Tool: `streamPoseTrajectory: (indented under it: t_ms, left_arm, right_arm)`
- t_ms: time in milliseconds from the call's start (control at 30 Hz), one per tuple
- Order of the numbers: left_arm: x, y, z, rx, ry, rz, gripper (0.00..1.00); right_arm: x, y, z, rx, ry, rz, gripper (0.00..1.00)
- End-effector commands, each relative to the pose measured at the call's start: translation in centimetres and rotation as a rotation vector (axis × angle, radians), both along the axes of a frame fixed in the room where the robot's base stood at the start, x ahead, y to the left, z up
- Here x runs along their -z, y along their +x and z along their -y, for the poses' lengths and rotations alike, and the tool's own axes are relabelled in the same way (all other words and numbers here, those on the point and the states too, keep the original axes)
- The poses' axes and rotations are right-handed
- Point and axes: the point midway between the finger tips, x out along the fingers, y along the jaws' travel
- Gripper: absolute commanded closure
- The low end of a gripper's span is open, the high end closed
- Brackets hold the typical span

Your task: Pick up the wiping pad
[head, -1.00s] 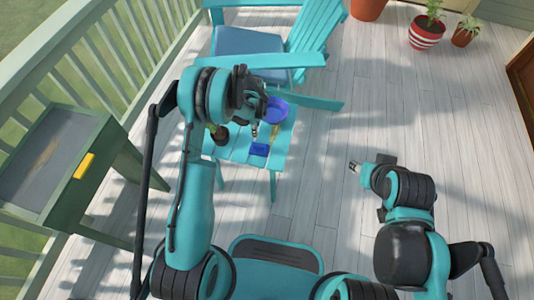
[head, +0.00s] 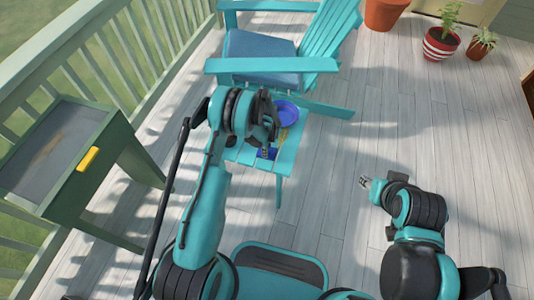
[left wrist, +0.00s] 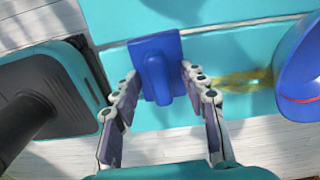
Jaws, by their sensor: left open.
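The blue wiping pad (left wrist: 157,68), a flat square with a raised handle strip, lies on the teal slatted table. A small part of the pad (head: 263,154) shows in the head view, partly hidden by my left gripper (head: 267,145). In the left wrist view my left gripper (left wrist: 160,83) is open and empty, its two fingers on either side of the pad's near part. I cannot tell whether the fingers touch it. My right gripper (head: 364,182) is small in view, well off to the right, with its fingers apart and nothing between them.
A blue bowl (left wrist: 302,75) stands right of the pad, with a yellow stain (left wrist: 240,80) between them. A teal chair (head: 258,66) is behind the table (head: 285,160). A green cabinet (head: 95,165) stands left. Plant pots (head: 440,45) stand far right; the right floor is clear.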

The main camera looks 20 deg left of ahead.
Motion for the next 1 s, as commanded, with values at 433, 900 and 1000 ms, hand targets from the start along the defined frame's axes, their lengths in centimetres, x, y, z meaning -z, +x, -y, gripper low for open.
streamPoseTrajectory:
  t_ms: [433, 900, 1000]
  left_arm:
    - [-0.1, 0.0, 0.0, 0.000, 0.000, 0.000, 1.00]
    - [-3.6, 0.0, 0.0, 0.000, 0.000, 0.000, 1.00]
    - [-5.2, -0.3, 1.0, 0.005, 0.000, 0.000, 1.00]
  right_arm:
    - [-0.1, 0.0, 0.0, 0.000, 0.000, 0.000, 0.60]
    - [-2.0, 0.0, 0.0, 0.000, 0.000, 0.000, 0.60]
    - [-2.9, 0.0, 0.0, 0.000, 0.000, 0.000, 0.60]
